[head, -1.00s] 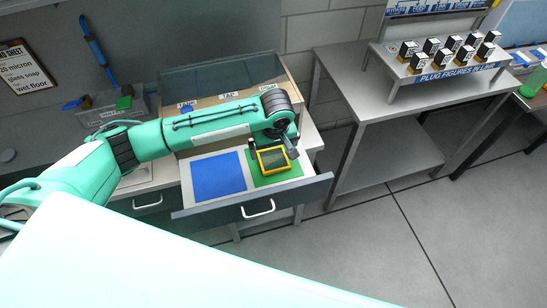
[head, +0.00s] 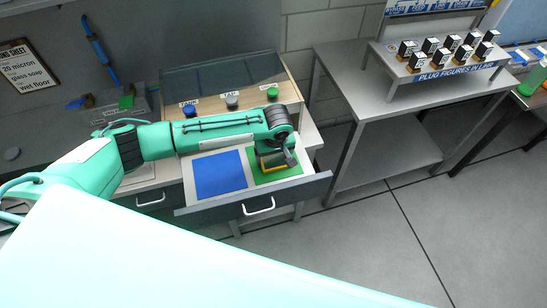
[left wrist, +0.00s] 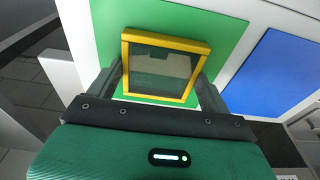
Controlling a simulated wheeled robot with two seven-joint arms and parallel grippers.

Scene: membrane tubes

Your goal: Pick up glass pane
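The glass pane (left wrist: 162,68) is a dark see-through square in a yellow frame. It appears to lie flat on the green mat (left wrist: 190,20) in the open drawer. In the head view only its yellow lower edge (head: 280,167) shows clearly below my gripper. My left gripper (head: 285,160) points down over the pane. In the left wrist view its fingers (left wrist: 160,85) are spread, one at each side of the frame; whether they touch it I cannot tell. My right gripper is not in view.
A blue mat (head: 219,175) lies left of the green one in the drawer (head: 258,205). Behind it stands a cabinet with blue (head: 189,110), grey (head: 232,102) and green (head: 272,92) knobs. A metal table (head: 370,90) with a figure rack stands right.

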